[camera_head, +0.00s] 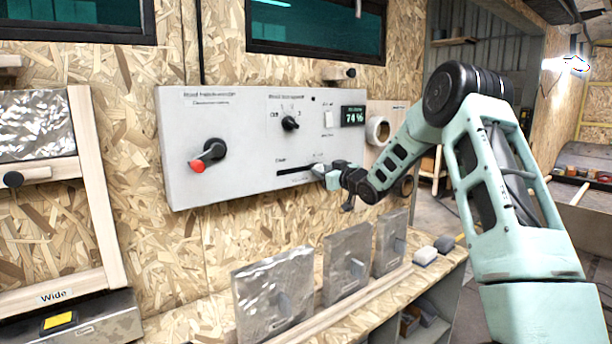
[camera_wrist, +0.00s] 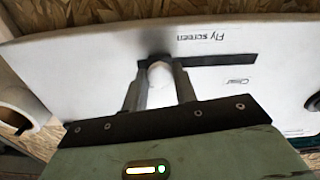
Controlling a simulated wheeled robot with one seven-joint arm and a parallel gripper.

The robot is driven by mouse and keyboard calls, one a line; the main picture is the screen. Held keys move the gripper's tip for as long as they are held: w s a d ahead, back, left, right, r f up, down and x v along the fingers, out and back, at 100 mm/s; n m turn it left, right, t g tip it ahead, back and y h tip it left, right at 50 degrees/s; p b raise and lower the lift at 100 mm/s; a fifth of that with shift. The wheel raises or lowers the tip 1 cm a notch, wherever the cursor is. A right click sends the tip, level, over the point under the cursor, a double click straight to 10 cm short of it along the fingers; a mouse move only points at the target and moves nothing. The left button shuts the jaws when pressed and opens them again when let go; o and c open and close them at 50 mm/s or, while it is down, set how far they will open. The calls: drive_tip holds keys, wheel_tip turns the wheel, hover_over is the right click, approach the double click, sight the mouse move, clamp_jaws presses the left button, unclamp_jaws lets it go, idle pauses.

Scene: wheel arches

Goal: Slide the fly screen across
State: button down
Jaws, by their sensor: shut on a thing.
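The fly screen slider is a pale knob (camera_wrist: 160,75) on a dark horizontal slot (camera_wrist: 220,60) in the white control panel (camera_head: 230,125). The slot also shows low on the panel in the head view (camera_head: 294,171). My gripper (camera_wrist: 160,82) is shut on the knob, one finger on each side. The knob sits near the slot's right end as the head view has it, away from the "Clear" label. "Fly screen" is printed beside the slot, upside down in the wrist view.
The panel also has a red-tipped black lever (camera_head: 207,156), a black rotary knob (camera_head: 290,123) and a display reading 74% (camera_head: 353,116). Below, several metal plates (camera_head: 272,290) stand on a wooden shelf (camera_head: 360,302). A paper roll (camera_head: 377,131) is right of the panel.

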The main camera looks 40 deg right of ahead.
drive_tip(key=shift+d+r, duration=0.1)
drive_tip(key=shift+d, duration=0.55)
drive_tip(key=c, duration=1.1)
unclamp_jaws()
drive_tip(key=shift+d, duration=0.15)
drive_tip(key=s+b, duration=0.4)
drive_tip(key=s, duration=1.3)
drive_tip(key=shift+s+d, duration=0.2)
